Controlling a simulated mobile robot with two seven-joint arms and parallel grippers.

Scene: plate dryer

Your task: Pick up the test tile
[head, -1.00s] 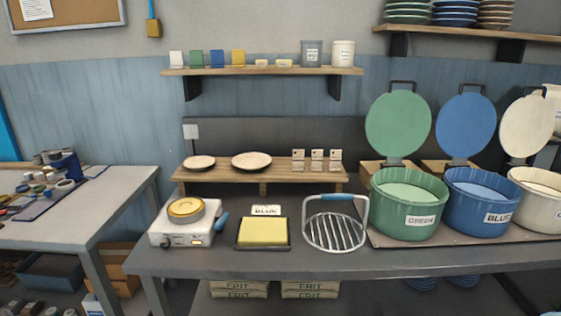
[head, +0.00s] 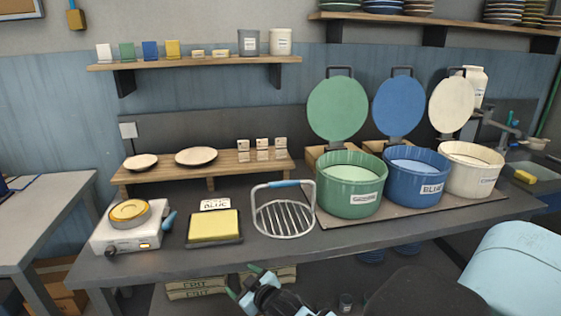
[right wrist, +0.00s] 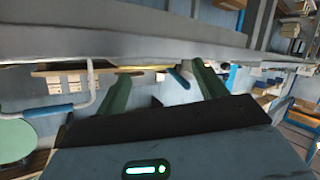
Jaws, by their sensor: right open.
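No thing in view is labelled as the test tile, so I cannot tell which it is. Tile-like pieces stand on the wall shelf: a white tile (head: 104,52), a green tile (head: 127,52), a blue tile (head: 150,51) and a yellow tile (head: 173,49). Three small pale pieces (head: 262,150) stand on the low wooden riser. My right gripper (head: 244,281) is in front of the bench's front edge, open and empty. In the right wrist view its green fingers (right wrist: 162,88) are spread apart, with the bench edge beyond. My left gripper is not in view.
On the bench (head: 180,262) stand a burner (head: 125,237), a yellow pad in a dark tray (head: 214,240), a wire rack (head: 284,220), and lidded green (head: 351,201), blue (head: 413,190) and cream tubs (head: 470,178). The riser (head: 135,177) also bears two plates.

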